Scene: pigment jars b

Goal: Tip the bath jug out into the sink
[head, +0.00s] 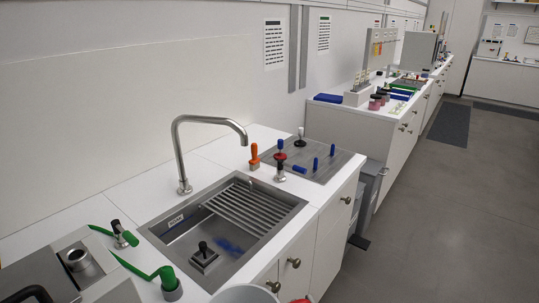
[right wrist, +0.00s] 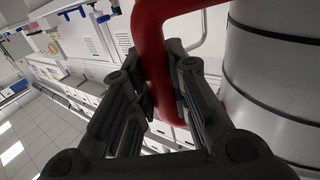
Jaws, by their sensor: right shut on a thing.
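The bath jug is a pale grey vessel with dark bands and a red handle. In the right wrist view the jug (right wrist: 275,75) fills the right side, and my right gripper (right wrist: 167,95) is shut on its red handle (right wrist: 153,40). In the head view only the jug's rim (head: 243,293) shows at the bottom edge, in front of the sink; its contents cannot be seen. The steel sink (head: 265,236) is set in the white counter. It has a bar rack at its far end and a black-knobbed piece on its floor. My left gripper is not in view.
A tall curved tap (head: 180,150) stands behind the sink, its spout over the basin. Orange-topped (head: 254,155) and red-and-black (head: 280,165) fittings stand at the sink's far end. Green-handled fittings (head: 165,275) are on the left. A steel plate with blue pegs (head: 325,172) lies beyond.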

